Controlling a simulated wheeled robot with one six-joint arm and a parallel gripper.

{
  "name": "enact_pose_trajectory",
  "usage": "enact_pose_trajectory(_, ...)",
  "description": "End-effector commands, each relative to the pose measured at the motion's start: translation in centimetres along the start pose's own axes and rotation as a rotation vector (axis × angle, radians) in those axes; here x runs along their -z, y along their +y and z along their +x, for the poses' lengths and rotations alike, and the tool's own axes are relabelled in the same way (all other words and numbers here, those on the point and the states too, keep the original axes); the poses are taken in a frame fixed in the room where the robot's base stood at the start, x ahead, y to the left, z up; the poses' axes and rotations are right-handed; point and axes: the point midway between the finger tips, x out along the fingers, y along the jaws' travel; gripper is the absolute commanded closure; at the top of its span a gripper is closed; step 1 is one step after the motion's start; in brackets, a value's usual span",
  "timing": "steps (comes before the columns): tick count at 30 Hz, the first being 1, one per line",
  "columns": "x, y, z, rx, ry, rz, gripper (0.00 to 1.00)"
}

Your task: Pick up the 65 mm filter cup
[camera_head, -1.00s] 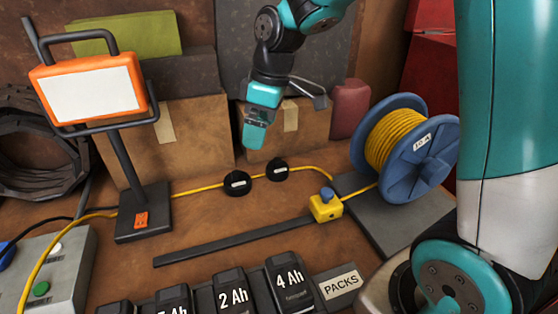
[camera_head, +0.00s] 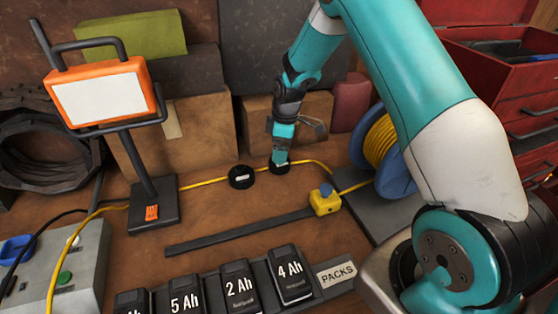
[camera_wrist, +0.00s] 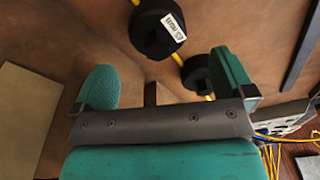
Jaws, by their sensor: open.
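Two black round cups sit on the bench along a yellow cable. The left cup (camera_head: 241,177) stands clear in the head view. The right cup (camera_head: 280,169) is partly hidden by my gripper (camera_head: 281,158), which points down just over it. In the wrist view, one cup with a white label (camera_wrist: 158,34) lies beyond and between my spread fingers (camera_wrist: 165,78). The other cup (camera_wrist: 196,74) is partly covered by the right finger. My gripper is open and holds nothing. I cannot read the size on either label.
A yellow block with a blue knob (camera_head: 325,200) and a dark flat bar (camera_head: 240,232) lie in front. Cardboard boxes (camera_head: 200,135) stand behind. A blue cable reel (camera_head: 393,177) is right, an orange work lamp (camera_head: 105,95) left. Battery packs (camera_head: 239,287) line the front.

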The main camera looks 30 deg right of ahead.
Motion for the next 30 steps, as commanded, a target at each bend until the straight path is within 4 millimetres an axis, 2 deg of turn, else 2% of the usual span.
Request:
enact_pose_trajectory(5,0.0,0.0,1.0,0.001,-0.001,0.000,0.00)
enact_pose_trajectory(15,-0.2,0.2,5.3,0.001,-0.001,0.000,0.00)
enact_pose_trajectory(23,-0.2,0.3,5.8,-0.001,0.000,0.000,0.00)
enact_pose_trajectory(26,-0.2,0.2,5.8,-0.001,0.000,0.000,0.18)
enact_pose_trajectory(30,-0.2,0.3,5.8,-0.001,0.000,0.001,0.51)
